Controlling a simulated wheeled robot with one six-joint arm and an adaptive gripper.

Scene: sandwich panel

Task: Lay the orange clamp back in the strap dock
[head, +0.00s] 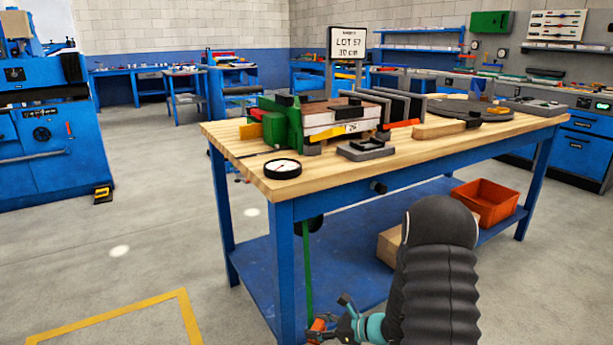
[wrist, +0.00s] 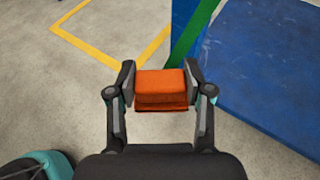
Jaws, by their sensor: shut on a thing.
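The orange clamp (wrist: 160,86) is held between both fingers of my gripper (wrist: 160,75) in the wrist view. In the head view the clamp (head: 317,325) and my gripper (head: 335,322) are low, near the table's front left leg, well below the tabletop. A green strap (head: 308,265) hangs from the table's front down to the clamp. It passes just behind the clamp in the wrist view (wrist: 192,42); the join is not clear. A grey block with a recess (head: 366,150) lies on the tabletop's front part; I cannot tell whether it is the strap dock.
The wooden-topped blue table (head: 470,137) bears a dial gauge (head: 283,168), a green vise-like block and stacked panels (head: 335,118). Its blue lower shelf (wrist: 262,75) is beside my gripper. An orange bin (head: 485,200) stands on that shelf. Open floor lies to the left.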

